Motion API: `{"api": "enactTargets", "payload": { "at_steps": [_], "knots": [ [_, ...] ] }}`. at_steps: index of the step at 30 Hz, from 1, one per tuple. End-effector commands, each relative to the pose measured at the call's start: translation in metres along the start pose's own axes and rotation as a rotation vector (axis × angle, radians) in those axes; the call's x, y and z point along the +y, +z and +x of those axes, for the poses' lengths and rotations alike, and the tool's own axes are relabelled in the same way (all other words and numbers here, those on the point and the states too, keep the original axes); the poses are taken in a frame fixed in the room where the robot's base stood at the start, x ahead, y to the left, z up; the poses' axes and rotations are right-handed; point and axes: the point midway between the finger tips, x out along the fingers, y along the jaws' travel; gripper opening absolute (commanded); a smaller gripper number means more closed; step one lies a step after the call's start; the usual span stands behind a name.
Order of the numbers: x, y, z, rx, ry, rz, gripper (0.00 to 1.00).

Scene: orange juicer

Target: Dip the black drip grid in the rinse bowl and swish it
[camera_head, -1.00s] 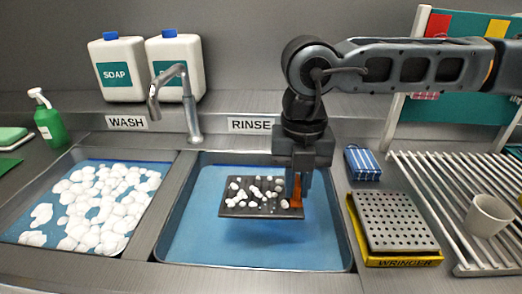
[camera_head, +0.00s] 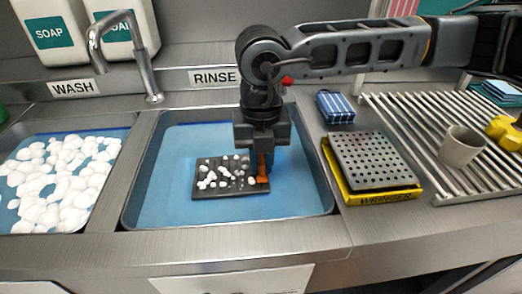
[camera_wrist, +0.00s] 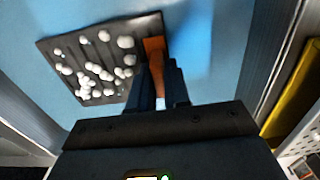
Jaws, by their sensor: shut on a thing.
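The black drip grid (camera_head: 205,188) is a flat dark plate with white foam blobs on its top and an orange tab at its right end. My gripper (camera_head: 262,172) is shut on that orange tab, with the fingers pointing down. The wrist view also shows the grid (camera_wrist: 70,48) beyond my gripper (camera_wrist: 160,82). The grid is held about level within the rinse basin (camera_head: 165,205), which holds blue water. I cannot tell whether the grid's underside touches the water.
The foamy wash basin (camera_head: 60,180) lies left of a steel divider. A faucet (camera_head: 150,75) stands behind. Right of the rinse basin are a yellow wringer (camera_head: 375,193) with a perforated plate, a blue striped box (camera_head: 334,107), and a metal rack (camera_head: 425,130) with a cup (camera_head: 460,147).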

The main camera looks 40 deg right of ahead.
Motion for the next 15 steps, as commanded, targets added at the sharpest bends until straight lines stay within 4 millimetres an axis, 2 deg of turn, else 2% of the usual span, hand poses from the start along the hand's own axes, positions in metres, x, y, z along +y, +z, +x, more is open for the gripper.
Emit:
{"api": "enactTargets", "payload": {
  "at_steps": [3, 15],
  "knots": [
    [0.0, 0.0, 0.022, 0.0, 0.001, 0.0, 0.0],
    [0.0, 0.0, 0.07, 0.0, 0.0, 0.0, 0.0]
  ]
}}
